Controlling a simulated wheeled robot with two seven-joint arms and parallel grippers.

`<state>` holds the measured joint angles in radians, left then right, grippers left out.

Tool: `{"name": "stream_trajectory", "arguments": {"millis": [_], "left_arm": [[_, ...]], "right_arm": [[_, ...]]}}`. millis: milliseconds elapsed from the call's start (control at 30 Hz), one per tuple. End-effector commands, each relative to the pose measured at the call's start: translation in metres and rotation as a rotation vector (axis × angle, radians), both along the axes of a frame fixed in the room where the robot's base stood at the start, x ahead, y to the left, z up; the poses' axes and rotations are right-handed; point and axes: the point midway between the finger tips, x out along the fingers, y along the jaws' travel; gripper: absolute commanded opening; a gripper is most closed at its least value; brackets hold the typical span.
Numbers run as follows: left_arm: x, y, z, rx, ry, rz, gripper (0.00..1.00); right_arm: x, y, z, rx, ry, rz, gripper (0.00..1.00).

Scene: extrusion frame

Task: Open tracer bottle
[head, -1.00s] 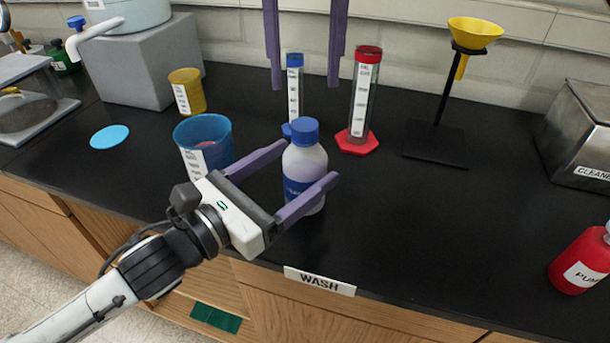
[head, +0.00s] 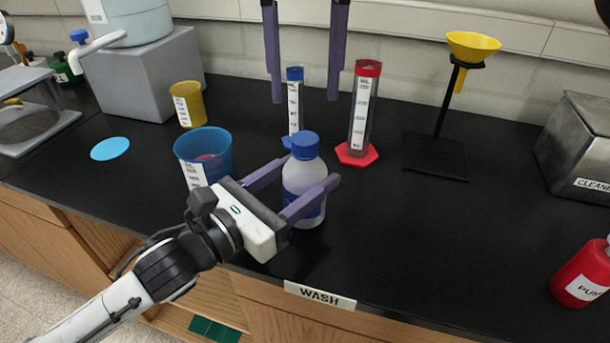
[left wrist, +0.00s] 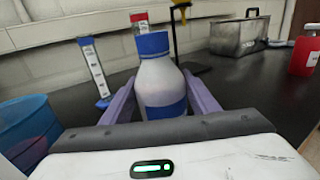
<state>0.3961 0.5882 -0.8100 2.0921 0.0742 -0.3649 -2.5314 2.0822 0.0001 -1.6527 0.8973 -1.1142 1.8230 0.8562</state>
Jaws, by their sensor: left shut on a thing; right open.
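The tracer bottle (head: 303,177) is white with a blue label and a blue cap (head: 305,145), upright on the black bench near its front edge. The cap is on. My left gripper (head: 308,190) is shut on the bottle's body, one finger on each side; the left wrist view shows the bottle (left wrist: 160,85) between both fingers. My right gripper (head: 305,92) hangs at the top of the head view, open and empty, fingers pointing down, above and behind the bottle. Its wrist is out of view.
A blue beaker (head: 190,150) stands left of the bottle. Behind are a blue-capped cylinder (head: 294,100) and a red-capped cylinder (head: 362,110) on a red base. A yellow funnel on a stand (head: 437,150) is to the right.

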Motion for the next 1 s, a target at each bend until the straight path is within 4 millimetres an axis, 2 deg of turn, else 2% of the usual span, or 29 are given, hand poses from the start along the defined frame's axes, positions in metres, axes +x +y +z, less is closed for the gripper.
{"name": "stream_trajectory", "arguments": {"millis": [167,267,367,800,1000], "left_arm": [[-0.0002,0.0001,-0.0003,0.001,0.001,0.0,0.0],[-0.0002,0.0001,-0.0003,0.001,0.001,0.0,0.0],[-0.0002,0.0001,-0.0003,0.001,0.001,0.0,0.0],[-0.0001,0.0001,-0.0004,0.001,0.001,0.0,0.0],[-0.0001,0.0001,-0.0005,0.001,0.001,0.0,0.0]], "right_arm": [[0.0,0.0,0.0,0.0,0.0,-0.031,0.46],[0.0,0.0,0.0,0.0,0.0,-0.127,0.46],[0.0,-0.0001,0.0,0.0,-0.001,-0.297,0.46],[-0.0002,-0.0002,0.0001,0.001,0.0,-1.251,0.46],[-0.0003,-0.0003,0.0,0.001,0.0,-1.5,0.46]]}}
